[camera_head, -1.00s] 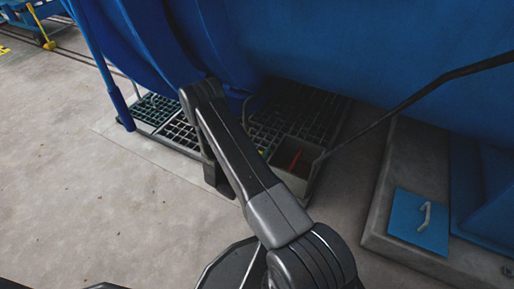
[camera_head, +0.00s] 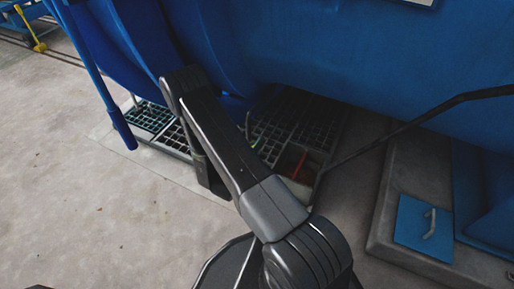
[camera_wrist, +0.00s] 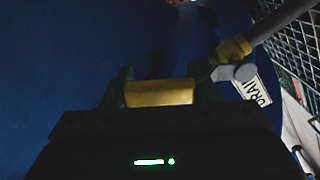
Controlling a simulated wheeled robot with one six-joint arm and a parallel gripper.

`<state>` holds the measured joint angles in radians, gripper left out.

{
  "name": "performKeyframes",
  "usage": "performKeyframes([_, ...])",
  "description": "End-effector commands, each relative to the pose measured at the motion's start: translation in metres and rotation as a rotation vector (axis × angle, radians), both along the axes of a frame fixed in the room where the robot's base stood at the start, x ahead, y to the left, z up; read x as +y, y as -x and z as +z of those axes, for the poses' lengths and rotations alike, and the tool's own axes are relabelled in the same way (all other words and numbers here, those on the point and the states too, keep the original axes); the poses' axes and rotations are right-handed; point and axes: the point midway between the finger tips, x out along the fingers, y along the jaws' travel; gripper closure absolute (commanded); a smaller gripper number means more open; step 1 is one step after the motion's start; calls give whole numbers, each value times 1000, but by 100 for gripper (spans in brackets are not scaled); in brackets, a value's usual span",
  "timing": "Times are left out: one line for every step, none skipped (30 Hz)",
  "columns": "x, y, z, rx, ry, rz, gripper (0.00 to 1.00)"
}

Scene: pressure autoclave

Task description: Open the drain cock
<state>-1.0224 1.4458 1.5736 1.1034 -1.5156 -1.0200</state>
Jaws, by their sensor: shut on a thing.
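In the wrist view, my gripper (camera_wrist: 162,90) is shut on the yellow handle (camera_wrist: 160,93) of the drain cock, which lies crosswise between its two fingers. To the right, a yellow fitting (camera_wrist: 232,50) sits on a grey pipe (camera_wrist: 285,17). A white tag (camera_wrist: 258,92) with partly visible "DRAI" lettering hangs below the fitting. The join between handle and fitting is dark and hard to make out. In the head view my arm hides the gripper and the cock.
The blue vessel (camera_head: 350,70) fills the upper part of the head view. Dark floor gratings (camera_head: 285,130) and a pit with a red object (camera_head: 300,168) lie below it. A dark pipe (camera_head: 410,105) slopes down to the pit. Concrete floor (camera_head: 90,215) is clear at left.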

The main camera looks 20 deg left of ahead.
Motion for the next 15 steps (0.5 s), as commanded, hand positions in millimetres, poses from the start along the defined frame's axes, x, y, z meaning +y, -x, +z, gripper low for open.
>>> performKeyframes([4, 0, 4, 3, 42, 1, 86])
performKeyframes([6, 0, 5, 5, 70, 1, 86])
performKeyframes([8, 0, 7, 8, 107, 0, 86])
performKeyframes([10, -1, 8, 11, 136, 0, 86])
performKeyframes([12, -1, 9, 13, 164, 0, 86])
performKeyframes([16, -1, 10, 16, 200, 0, 86])
performKeyframes([18, -1, 11, 18, 228, 0, 86])
performKeyframes([20, -1, 12, 20, 255, 1, 86])
performKeyframes([23, -2, 13, 23, 291, 1, 86])
performKeyframes([25, -2, 14, 25, 317, 1, 86])
performKeyframes([27, -2, 14, 27, 343, 1, 86])
performKeyframes([30, -2, 15, 29, 376, 1, 86])
performKeyframes([32, -2, 16, 31, 400, 1, 86])
performKeyframes([34, -2, 16, 32, 422, 1, 86])
performKeyframes([36, -3, 16, 35, 452, 0, 86])
